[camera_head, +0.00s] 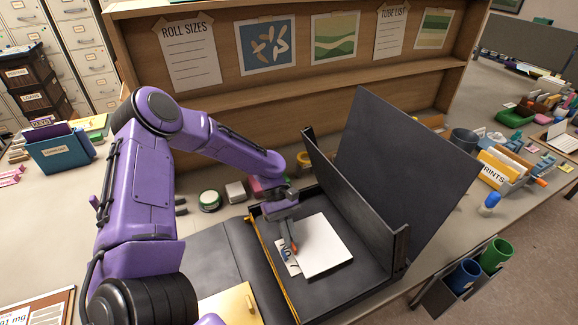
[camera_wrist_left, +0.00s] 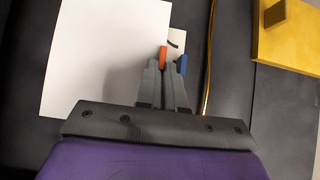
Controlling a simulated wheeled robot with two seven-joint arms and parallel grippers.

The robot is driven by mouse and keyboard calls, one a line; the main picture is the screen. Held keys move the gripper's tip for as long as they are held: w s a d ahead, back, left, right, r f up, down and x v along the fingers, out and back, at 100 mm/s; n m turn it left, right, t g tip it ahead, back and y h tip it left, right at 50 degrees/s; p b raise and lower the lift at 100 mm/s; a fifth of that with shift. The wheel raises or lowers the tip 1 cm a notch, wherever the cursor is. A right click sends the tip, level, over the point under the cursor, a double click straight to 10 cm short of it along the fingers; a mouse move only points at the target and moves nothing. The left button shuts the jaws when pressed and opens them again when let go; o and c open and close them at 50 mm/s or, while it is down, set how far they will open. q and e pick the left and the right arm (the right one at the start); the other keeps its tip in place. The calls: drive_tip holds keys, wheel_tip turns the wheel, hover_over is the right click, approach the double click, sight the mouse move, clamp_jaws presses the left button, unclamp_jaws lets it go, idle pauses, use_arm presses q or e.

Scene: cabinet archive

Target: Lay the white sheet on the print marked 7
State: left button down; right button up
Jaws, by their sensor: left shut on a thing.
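The white sheet (camera_head: 327,246) lies in the open black box, over most of a pale print (camera_head: 293,268) with dark lettering that seems to read "NO 7". Only the left edge of the print shows. My left gripper (camera_head: 293,246) comes down at the sheet's left edge. In the left wrist view, its fingers (camera_wrist_left: 172,62), with orange and blue tips, are shut at the edge of the sheet (camera_wrist_left: 100,60). A small strip of the print (camera_wrist_left: 177,40) shows beside them. Whether the sheet rests flat near the fingers is hidden. My right gripper is out of view.
The box's dark wall (camera_head: 345,185) and large raised panel (camera_head: 405,160) stand right of the sheet. A yellow block (camera_head: 230,304) lies at the left front. A wooden shelf back (camera_head: 300,100) closes off the rear. Small pots and a prints holder (camera_head: 497,168) stand around.

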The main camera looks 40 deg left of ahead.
use_arm(q)
drive_tip(key=shift+f, duration=0.2)
idle(0.4)
drive_tip(key=shift+f, duration=0.25)
drive_tip(key=c, duration=1.2)
unclamp_jaws()
drive_tip(key=shift+c, duration=0.2)
drive_tip(key=shift+r, duration=0.1)
